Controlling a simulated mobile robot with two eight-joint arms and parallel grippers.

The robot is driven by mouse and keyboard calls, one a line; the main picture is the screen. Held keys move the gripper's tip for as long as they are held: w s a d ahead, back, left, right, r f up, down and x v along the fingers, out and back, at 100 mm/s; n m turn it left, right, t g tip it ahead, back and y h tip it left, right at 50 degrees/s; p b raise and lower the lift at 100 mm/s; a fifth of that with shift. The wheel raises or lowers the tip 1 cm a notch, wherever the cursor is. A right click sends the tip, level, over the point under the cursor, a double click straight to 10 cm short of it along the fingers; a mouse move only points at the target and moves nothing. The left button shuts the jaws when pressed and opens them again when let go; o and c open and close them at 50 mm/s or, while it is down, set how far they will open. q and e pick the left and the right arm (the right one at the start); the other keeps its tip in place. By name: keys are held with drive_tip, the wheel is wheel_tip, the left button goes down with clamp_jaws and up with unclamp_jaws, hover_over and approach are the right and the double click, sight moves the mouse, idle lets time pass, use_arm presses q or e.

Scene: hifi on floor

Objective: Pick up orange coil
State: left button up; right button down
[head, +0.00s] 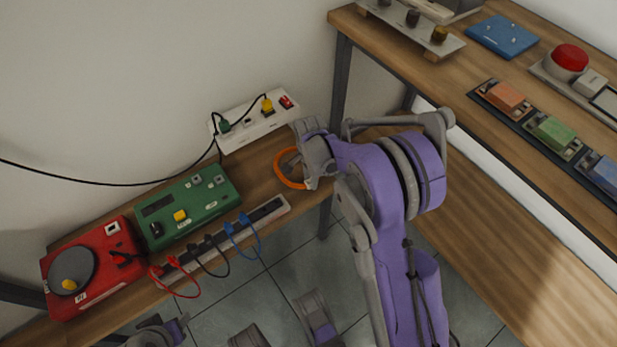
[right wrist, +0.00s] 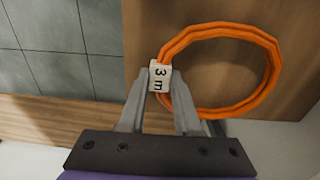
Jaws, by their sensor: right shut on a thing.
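The orange coil (head: 287,177) is at the far end of the low wooden bench in the head view, partly hidden by my right gripper (head: 306,163). In the right wrist view the orange coil (right wrist: 272,65) is a ring of several strands with a white "3 m" tag (right wrist: 160,76). My right gripper (right wrist: 160,88) is shut on the coil at the tag, with the ring extending to the right. I cannot tell whether the coil touches the bench. My left gripper (head: 158,332) is low at the bottom left of the head view, and its jaws are unclear.
A white power strip (head: 251,121) lies behind the coil. The wooden desk (head: 440,70) is at the right.

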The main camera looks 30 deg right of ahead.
wheel_tip(320, 180, up, 17)
drive_tip(key=p, duration=0.4)
drive_tip(key=shift+r, duration=0.15)
idle(0.4)
